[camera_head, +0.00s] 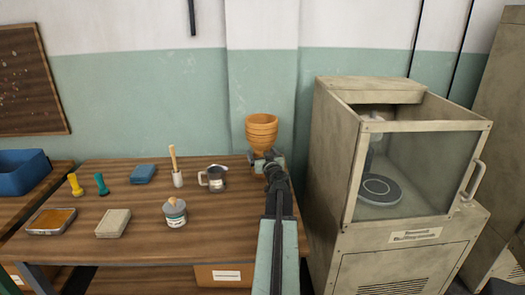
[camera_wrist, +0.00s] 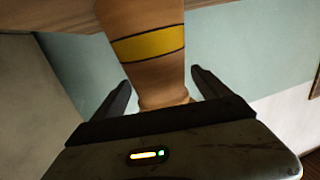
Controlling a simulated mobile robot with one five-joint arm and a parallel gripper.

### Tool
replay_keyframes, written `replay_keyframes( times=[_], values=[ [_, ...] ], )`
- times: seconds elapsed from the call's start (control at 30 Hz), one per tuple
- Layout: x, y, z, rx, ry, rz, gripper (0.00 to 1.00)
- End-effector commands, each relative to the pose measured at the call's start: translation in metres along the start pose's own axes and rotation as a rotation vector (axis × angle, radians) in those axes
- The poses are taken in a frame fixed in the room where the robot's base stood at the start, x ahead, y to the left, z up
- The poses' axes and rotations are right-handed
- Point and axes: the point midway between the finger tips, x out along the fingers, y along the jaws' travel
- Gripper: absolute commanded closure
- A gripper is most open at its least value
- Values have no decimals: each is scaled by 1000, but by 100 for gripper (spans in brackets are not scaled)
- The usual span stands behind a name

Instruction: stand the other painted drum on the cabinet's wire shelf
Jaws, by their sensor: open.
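A painted goblet drum (camera_head: 262,128), orange-brown with a wide bowl, stands upright at the back right end of the wooden table. My gripper (camera_head: 268,160) is right in front of its lower part. In the wrist view the drum (camera_wrist: 150,75) shows a yellow band with dark edges and narrows between the fingers. My gripper (camera_wrist: 160,88) is open, with one finger on each side of the drum and visible gaps. The beige cabinet (camera_head: 400,250) stands right of the table; no wire shelf can be made out in it. The drum's foot is mostly hidden.
Inside the cabinet are a round grey disc (camera_head: 380,190) and a pale object partly hidden. The table holds a metal mug (camera_head: 214,178), a lidded jar (camera_head: 175,213), a blue block (camera_head: 142,174) and other small items. The wall is close behind the drum.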

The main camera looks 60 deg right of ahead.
Motion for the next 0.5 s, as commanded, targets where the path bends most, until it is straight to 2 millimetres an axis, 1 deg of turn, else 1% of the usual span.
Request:
replay_keyframes(
  times=[0.03,0.2,0.27,0.3,0.37,0.4,0.47,0.5],
  values=[
    [5,0,0,0,0,0,14],
    [3,0,0,0,0,1,14],
    [3,0,0,0,0,1,31],
    [3,1,0,0,0,1,42],
    [3,1,0,0,0,1,58],
    [3,1,0,0,0,1,70],
    [3,1,0,0,0,2,86],
    [3,1,0,0,0,2,97]
  ],
)
